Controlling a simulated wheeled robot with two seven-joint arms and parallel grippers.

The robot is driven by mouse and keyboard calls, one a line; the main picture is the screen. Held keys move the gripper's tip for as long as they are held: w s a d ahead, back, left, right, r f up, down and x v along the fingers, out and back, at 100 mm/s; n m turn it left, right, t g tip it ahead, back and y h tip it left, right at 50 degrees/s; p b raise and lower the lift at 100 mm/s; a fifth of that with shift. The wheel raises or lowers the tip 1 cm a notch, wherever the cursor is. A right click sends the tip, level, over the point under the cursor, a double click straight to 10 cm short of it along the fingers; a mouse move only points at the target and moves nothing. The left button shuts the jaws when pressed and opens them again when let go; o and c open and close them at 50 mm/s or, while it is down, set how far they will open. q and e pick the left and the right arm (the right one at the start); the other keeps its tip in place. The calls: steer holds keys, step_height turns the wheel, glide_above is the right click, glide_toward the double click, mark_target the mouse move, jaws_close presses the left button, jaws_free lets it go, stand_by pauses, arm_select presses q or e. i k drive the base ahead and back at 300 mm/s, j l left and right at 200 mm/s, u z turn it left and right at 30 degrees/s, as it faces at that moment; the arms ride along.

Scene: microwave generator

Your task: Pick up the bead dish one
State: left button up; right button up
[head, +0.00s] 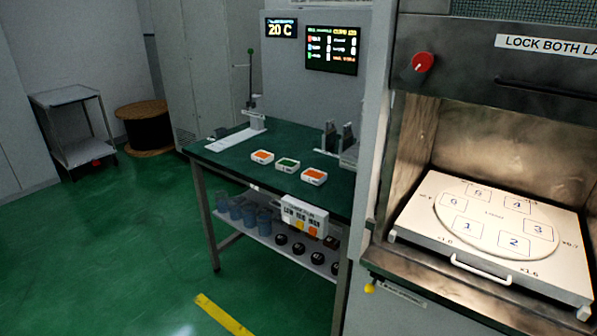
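Three small white square dishes stand in a row on the green-topped table. The left dish (262,157) has orange contents, the middle dish (287,165) green, and the right dish (314,177) orange. Any number marks on the dishes are too small to read, so I cannot tell which is dish one. Neither of my grippers shows in the head view.
The green table (225,160) also bears a lever stand (252,112) and grey metal uprights (340,138). Its lower shelf holds blue cups (242,210) and dark round pieces. At right, an open chamber holds a white tray (425,205) with numbered places.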

mark_target(289, 165)
steer(key=i+j+z, duration=0.15)
steer(key=z, duration=0.25)
steer(key=i+j+z, duration=0.15)
steer(key=z, duration=0.25)
steer(key=i+j+z, duration=0.1)
steer(key=j, duration=0.3)
steer(key=i+j+z, duration=0.1)
steer(key=i+j, duration=0.15)
steer(key=i+j+z, duration=0.1)
steer(key=j, duration=0.4)
steer(key=i+j, duration=0.15)
steer(key=j, duration=0.3)
steer(key=i+j+z, duration=0.15)
steer(key=j, duration=0.25)
steer(key=i+j+z, duration=0.1)
steer(key=j, duration=0.3)
